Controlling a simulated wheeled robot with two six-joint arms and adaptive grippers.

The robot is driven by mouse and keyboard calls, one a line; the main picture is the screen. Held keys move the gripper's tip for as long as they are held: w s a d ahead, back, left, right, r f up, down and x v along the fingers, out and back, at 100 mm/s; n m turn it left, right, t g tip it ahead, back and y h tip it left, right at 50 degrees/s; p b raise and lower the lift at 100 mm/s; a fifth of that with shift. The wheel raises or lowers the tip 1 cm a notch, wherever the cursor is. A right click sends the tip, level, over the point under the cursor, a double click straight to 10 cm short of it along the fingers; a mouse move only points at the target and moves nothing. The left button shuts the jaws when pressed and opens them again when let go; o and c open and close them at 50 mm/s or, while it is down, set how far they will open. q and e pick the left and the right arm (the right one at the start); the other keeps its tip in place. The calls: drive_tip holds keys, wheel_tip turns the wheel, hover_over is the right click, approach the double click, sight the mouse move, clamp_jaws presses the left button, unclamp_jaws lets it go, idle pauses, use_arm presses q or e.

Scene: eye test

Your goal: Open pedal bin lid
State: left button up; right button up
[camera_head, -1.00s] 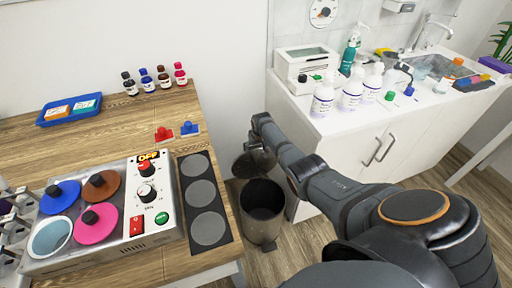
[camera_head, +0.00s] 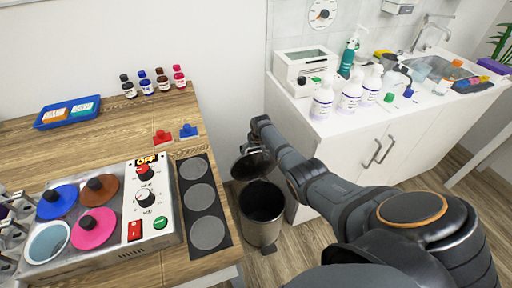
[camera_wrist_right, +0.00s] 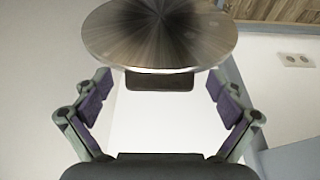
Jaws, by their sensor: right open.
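The pedal bin (camera_head: 262,215) stands on the floor between the wooden table and the white cabinet. Its mouth is uncovered and shows a dark inside. The lid (camera_head: 241,168) is raised at the bin's back, partly behind my right gripper (camera_head: 256,160). In the right wrist view the lid (camera_wrist_right: 160,35) is a round, shiny metal disc with a dark block at its lower edge. My right gripper (camera_wrist_right: 158,103) is open, its fingers apart on either side below the disc, with nothing between the pads. Contact cannot be told. My left gripper is not in view.
The wooden table (camera_head: 105,132) is left of the bin, with a hotplate unit (camera_head: 170,240) on it. The white cabinet (camera_head: 345,160) on the right carries several bottles and a sink. My right arm passes close before it. Some floor in front of the bin is clear.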

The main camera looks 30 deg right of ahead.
drive_tip(key=v, duration=1.1)
drive_tip(key=shift+s+r, duration=0.2)
drive_tip(key=shift+r, duration=0.1)
drive_tip(key=shift+a, duration=0.1)
drive_tip(key=s+a+f+n+g+p, duration=0.1)
drive_tip(key=s+a+f+p, duration=0.15)
drive_tip(key=s+f, duration=0.85)
drive_tip(key=s+a+f+g+p, duration=0.1)
drive_tip(key=s+f+p, duration=0.2)
drive_tip(key=s+f, duration=0.85)
drive_tip(key=s+a+f+n+p, duration=0.1)
drive_tip(key=s+f, duration=0.3)
drive_tip(key=s, duration=0.5)
drive_tip(key=s+a+f+p, duration=0.1)
drive_tip(key=s+a+f, duration=0.2)
drive_tip(key=s, duration=0.6)
drive_tip(key=s+a+f+n+p, duration=0.1)
drive_tip(key=s+a+f, duration=0.2)
drive_tip(key=s+f, duration=0.3)
drive_tip(key=s, duration=0.4)
drive_tip(key=shift+f+n, duration=0.2)
drive_tip(key=shift+n, duration=0.1)
drive_tip(key=shift+a, duration=0.15)
